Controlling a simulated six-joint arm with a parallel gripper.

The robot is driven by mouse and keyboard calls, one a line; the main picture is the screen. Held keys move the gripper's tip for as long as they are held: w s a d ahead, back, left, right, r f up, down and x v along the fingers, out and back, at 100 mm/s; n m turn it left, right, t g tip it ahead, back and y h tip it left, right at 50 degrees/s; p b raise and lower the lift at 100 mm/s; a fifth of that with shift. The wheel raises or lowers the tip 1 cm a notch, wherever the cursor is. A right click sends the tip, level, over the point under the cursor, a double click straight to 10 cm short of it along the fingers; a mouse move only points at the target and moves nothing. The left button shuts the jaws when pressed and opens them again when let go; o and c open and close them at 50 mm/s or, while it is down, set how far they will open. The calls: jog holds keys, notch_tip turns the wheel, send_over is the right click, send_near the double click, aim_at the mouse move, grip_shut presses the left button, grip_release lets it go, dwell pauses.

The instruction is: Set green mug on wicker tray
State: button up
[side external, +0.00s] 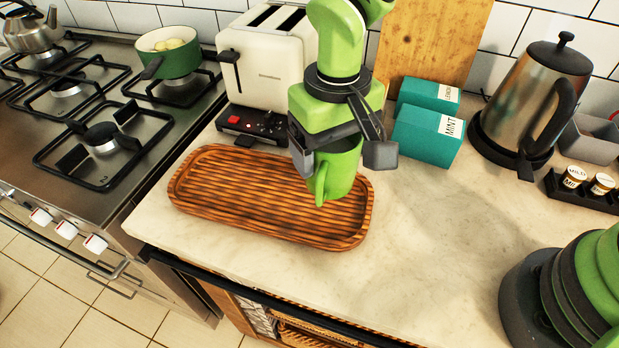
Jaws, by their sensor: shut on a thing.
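The green mug (336,175) is in my gripper (338,150), over the right part of the tray. My gripper points down and is shut on the mug; its dark fingers partly cover the mug's upper part. The mug's handle faces the front. The tray (225,222) is a long brown, grooved board with a raised rim, lying on the pale counter. I cannot tell whether the mug's base touches the tray or hangs just above it. The rest of the tray is empty.
A cream toaster (262,70) and a black control box (255,124) stand behind the tray. Teal tea boxes (426,136) and a steel kettle (535,95) stand right of my gripper. The stove with a green pot (178,62) is left.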

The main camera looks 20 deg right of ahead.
aim_at(329, 180)
jog(key=shift+f, duration=3.05)
jog(key=shift+f, duration=0.1)
jog(key=o, duration=1.1)
jog(key=s+d+r+m+t+y, duration=0.1)
jog(key=d+r, duration=0.2)
jog(key=r, duration=0.7)
jog(key=d+r, duration=0.3)
jog(key=r, duration=0.6)
jog(key=s+d+r+m+t+y, duration=0.1)
jog(key=s+d+r+m+t, duration=0.2)
jog(key=s+d, duration=0.9)
notch_tip(329, 180, up, 4)
jog(key=s+t, duration=0.3)
jog(key=shift+m, duration=0.4)
jog(key=shift+f, duration=0.1)
